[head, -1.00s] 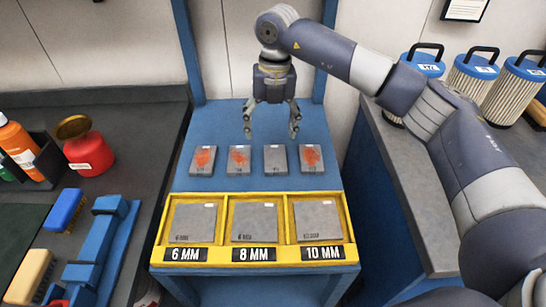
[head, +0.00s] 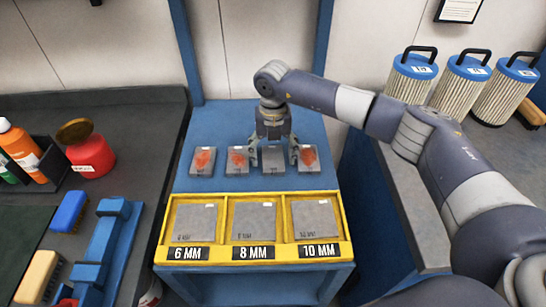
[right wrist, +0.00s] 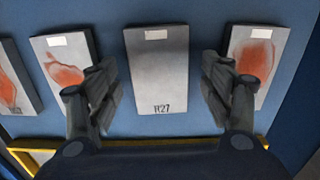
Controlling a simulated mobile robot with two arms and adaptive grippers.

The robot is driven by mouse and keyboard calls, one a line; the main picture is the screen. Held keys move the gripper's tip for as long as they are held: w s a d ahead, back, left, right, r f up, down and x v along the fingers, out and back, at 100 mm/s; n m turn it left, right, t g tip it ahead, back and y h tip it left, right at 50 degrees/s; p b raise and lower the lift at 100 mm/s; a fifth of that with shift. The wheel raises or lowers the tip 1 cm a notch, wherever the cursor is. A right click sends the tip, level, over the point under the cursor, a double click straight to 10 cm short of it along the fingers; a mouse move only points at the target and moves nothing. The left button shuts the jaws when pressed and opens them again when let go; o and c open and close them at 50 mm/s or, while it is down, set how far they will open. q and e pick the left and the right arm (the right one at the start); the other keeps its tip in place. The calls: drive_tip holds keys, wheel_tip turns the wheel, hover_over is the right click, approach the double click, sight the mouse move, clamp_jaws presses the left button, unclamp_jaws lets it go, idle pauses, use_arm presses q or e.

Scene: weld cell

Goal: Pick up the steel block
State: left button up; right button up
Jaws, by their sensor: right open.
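Several grey steel blocks lie in a row on the blue bench. The plain one (head: 273,158), third from the left, has no orange mark; in the right wrist view this block (right wrist: 157,65) reads R27. The others carry orange-red smears, such as the far-right block (head: 308,160) and the second from the left (head: 237,161). My right gripper (head: 273,160) is open, low over the plain block; in the right wrist view its fingers (right wrist: 160,95) stand either side of that block, with nothing between them held. My left gripper is not in view.
A yellow tray (head: 343,235) in front has three compartments marked 6 MM, 8 MM and 10 MM, each holding a grey plate. A dark bench on the left bears a red can (head: 91,157) and brushes. Blue-topped filter canisters (head: 462,88) stand at the right.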

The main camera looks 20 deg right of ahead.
clamp_jaws()
drive_tip(key=shift+r, duration=0.1)
drive_tip(key=shift+w+r, duration=0.1)
idle(0.3)
